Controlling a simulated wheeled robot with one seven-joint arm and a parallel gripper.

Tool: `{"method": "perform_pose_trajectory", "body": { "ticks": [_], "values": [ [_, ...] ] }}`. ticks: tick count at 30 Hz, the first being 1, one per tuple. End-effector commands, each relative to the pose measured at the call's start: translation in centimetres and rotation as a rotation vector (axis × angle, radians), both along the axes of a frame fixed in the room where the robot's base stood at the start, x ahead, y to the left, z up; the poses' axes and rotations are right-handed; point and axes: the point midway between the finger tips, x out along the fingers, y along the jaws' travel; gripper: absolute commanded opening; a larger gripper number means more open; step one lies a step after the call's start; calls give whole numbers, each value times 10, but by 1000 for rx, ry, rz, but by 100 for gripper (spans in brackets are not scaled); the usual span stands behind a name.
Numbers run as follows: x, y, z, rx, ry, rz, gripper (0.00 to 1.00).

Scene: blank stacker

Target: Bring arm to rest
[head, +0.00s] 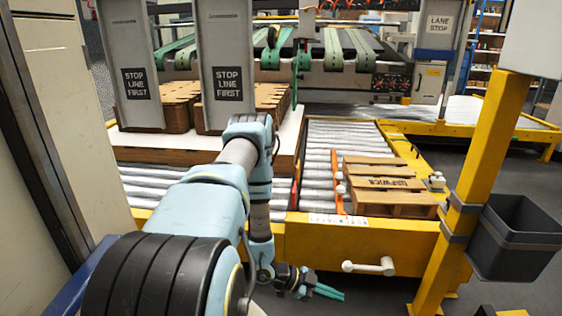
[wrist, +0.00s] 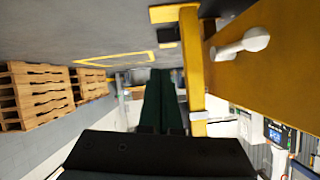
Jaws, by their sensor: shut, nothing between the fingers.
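My arm (head: 195,205) reaches forward from the lower left of the head view, bends at the elbow, and hangs down in front of the yellow conveyor frame (head: 330,247). My gripper (head: 328,292) is low at the bottom centre, pointing right. Its teal fingers lie together with nothing visible between them. The wrist view shows the fingers (wrist: 160,100) as two dark green bars side by side, pointing into open space. The gripper is below and left of the white handle (head: 370,266) on the frame and apart from it.
A wooden pallet (head: 388,187) sits on the rollers. Cardboard stacks (head: 158,110) stand behind the "STOP LINE FIRST" panels (head: 227,85). A yellow post (head: 470,190) with a dark bin (head: 515,238) stands at right. The wrist view, turned sideways, shows stacked pallets (wrist: 35,95) and grey floor (wrist: 100,30).

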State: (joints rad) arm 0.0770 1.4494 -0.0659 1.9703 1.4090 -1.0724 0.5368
Motion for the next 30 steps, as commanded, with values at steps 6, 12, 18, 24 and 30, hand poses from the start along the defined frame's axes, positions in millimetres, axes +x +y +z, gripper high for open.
{"method": "perform_pose_trajectory", "body": {
  "ticks": [6,12,18,24,30],
  "values": [
    [14,4,5,47,-6,30,0],
    [30,11,11,104,-12,66,0],
    [54,22,23,189,-17,134,0],
    [88,43,46,318,-16,250,0],
    [126,84,94,494,13,462,0]
  ]
}}
